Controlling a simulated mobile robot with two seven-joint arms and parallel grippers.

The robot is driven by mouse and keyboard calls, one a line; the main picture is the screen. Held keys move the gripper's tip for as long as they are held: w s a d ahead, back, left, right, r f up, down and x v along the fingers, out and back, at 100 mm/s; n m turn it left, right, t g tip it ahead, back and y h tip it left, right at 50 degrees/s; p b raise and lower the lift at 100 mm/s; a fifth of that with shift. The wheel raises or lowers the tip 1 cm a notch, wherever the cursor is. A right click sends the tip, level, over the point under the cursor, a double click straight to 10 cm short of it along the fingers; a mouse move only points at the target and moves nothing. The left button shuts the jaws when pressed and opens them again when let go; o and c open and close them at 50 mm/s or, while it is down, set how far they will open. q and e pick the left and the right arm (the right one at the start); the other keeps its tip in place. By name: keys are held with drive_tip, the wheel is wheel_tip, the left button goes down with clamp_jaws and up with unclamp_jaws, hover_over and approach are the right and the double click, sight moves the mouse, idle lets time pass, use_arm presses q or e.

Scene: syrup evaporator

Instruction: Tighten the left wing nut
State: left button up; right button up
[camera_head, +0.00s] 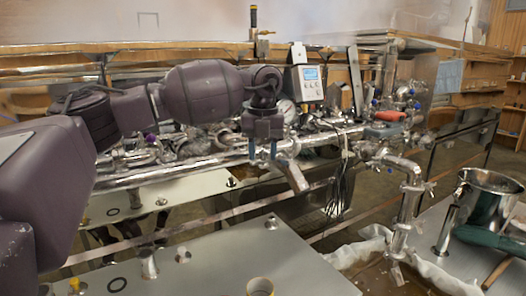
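My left gripper (263,154) hangs fingers-down in front of the long steel pipework (180,171), near a downward-angled pipe stub (292,175). Its two bluish fingertips are apart, with a visible gap and nothing clearly held between them. No wing nut can be made out at the fingers; the gripper covers part of the pipe there. A pipe joint on the right has a small winged fitting (429,188) that may be a wing nut. It is well to the right of the gripper. My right gripper is not in view.
A grey control box (309,80) with a lit display stands behind the pipework. Flat metal panels (215,262) lie in front, with a yellow-rimmed cup (260,287) at the front edge. A steel pot (488,200) and white cloth (357,252) are at right.

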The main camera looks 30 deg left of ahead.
use_arm(q)
clamp_jaws()
